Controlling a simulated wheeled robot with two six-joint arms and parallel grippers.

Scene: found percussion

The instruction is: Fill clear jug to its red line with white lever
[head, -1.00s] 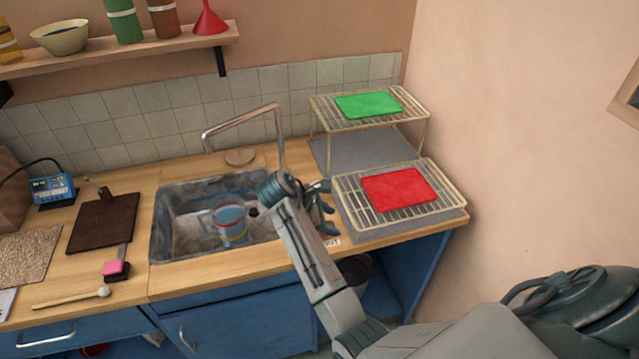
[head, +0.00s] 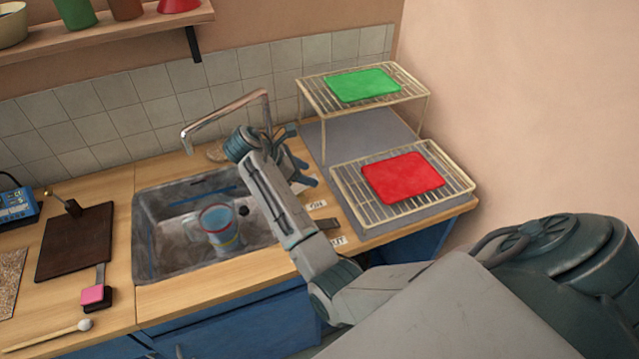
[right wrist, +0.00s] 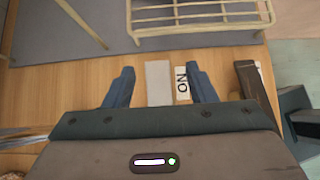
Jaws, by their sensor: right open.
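The faucet (head: 228,118) arches above the sink; no stream shows. My right gripper (head: 306,160) is open over the counter between sink and racks. In the right wrist view, a pale flat piece (right wrist: 158,82), apparently the white lever, lies between the open fingers of this gripper (right wrist: 160,84), beside a label reading "NO" (right wrist: 182,85). I cannot tell whether they touch it. My left gripper is out of view.
Wire racks hold a red mat (head: 403,178) and a green mat (head: 363,85). A dark board (head: 75,243), pink-headed tool (head: 96,294) and mallet (head: 50,337) lie left of the sink (head: 150,262).

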